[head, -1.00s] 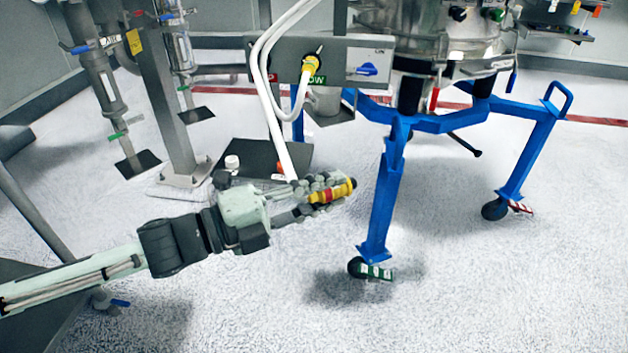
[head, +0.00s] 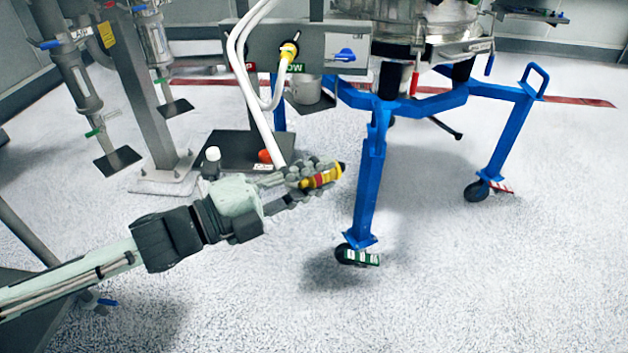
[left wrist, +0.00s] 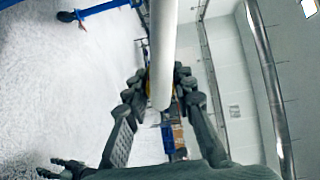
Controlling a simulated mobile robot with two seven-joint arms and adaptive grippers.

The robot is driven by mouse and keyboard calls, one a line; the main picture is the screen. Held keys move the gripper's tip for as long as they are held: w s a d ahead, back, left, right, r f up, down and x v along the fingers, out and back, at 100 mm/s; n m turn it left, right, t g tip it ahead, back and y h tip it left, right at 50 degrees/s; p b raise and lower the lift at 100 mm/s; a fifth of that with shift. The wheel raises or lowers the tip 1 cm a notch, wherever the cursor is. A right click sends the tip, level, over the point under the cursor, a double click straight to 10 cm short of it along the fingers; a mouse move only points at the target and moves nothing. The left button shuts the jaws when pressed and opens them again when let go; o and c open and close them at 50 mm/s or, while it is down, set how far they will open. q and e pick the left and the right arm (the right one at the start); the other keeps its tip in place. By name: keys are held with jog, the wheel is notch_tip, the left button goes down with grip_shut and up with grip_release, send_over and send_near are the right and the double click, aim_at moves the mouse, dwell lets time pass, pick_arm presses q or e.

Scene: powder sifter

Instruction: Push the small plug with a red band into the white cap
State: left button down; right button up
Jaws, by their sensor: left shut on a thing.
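My left gripper (head: 312,177) is shut on a small yellow plug with a red band (head: 322,177), above the floor left of the blue stand leg. The plug points right and slightly up, with a dark tip. In the left wrist view my left gripper (left wrist: 160,85) has its fingers together, with a bit of yellow between them. A white hose (left wrist: 162,45) crosses in front and hides most of the plug; its rounded lower end is near the fingers. I cannot tell which white part is the cap. My right gripper is not seen clearly in either view.
A blue wheeled stand (head: 368,185) is close to the right of the gripper. White hoses (head: 240,60) hang by a grey panel with another yellow plug (head: 289,50). A white-topped bottle (head: 212,157) and a red thing (head: 265,156) are by a dark base plate (head: 232,140). The front floor is clear.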

pick_arm(q)
jog(key=r+n+t+y, duration=0.1)
jog(key=n+t+y, duration=0.1)
jog(key=r+n+t+y, duration=0.2)
jog(key=w+d+r+n+t+y, duration=0.1)
jog(key=r+n+t+y, duration=0.1)
jog(key=shift+d+r+y, duration=0.1)
jog(key=shift+r+y, duration=0.05)
jog(key=shift+y, duration=0.25)
jog(key=shift+w+d+r+n+t+y, duration=0.15)
jog(key=shift+r+n+t+y, duration=0.2)
jog(key=shift+r+n+y, duration=0.75)
jog(key=shift+w+r+n+t+y, duration=0.15)
jog(key=shift+r+n+t+y, duration=0.35)
jog(key=shift+y, duration=1.15)
jog(key=shift+w+d+r+n+t+y, duration=0.15)
jog(key=shift+r+n+y, duration=0.4)
jog(key=shift+n+y, duration=0.65)
jog(key=shift+a+f+m, duration=0.1)
jog(key=shift+m, duration=0.2)
